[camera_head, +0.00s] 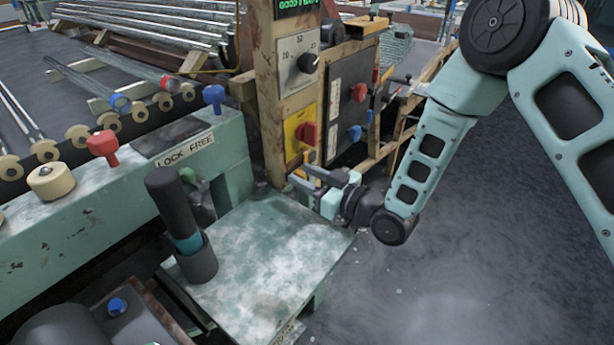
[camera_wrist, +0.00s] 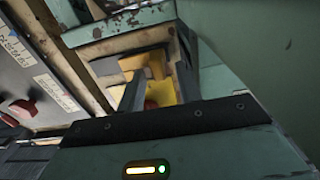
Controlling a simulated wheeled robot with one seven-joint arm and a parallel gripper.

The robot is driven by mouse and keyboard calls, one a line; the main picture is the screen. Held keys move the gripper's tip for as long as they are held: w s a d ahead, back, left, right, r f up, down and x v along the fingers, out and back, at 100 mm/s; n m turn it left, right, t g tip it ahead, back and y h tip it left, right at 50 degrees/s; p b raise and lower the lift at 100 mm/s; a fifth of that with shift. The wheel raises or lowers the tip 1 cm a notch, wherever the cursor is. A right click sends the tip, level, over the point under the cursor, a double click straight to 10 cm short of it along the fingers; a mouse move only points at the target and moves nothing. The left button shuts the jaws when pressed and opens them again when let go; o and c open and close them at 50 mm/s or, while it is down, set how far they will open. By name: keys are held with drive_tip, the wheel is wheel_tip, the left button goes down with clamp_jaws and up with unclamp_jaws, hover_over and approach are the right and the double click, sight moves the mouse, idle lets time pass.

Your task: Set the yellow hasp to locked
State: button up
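I cannot make out for certain which part is the yellow hasp. A yellow plate (camera_head: 293,125) with a red knob (camera_head: 307,133) is on the wooden post, and its lock state cannot be read. My gripper (camera_head: 302,179) is low beside the post, below this plate, with its fingers apart and nothing seen held. In the wrist view, a yellow-orange piece (camera_wrist: 143,65) shows beyond and between my open fingers (camera_wrist: 160,92), with a bit of red (camera_wrist: 151,104) below it. I see no contact with it.
The floor at right is clear.

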sight(298, 162)
clamp_jaws()
drive_tip(key=shift+w+d+b, duration=0.35)
drive_tip(key=shift+w+d, duration=0.6)
drive_tip(key=shift+w, duration=0.2)
unclamp_jaws()
drive_tip(key=v, duration=1.7)
drive_tip(key=shift+s, duration=0.2)
drive_tip(key=shift+d, duration=0.15)
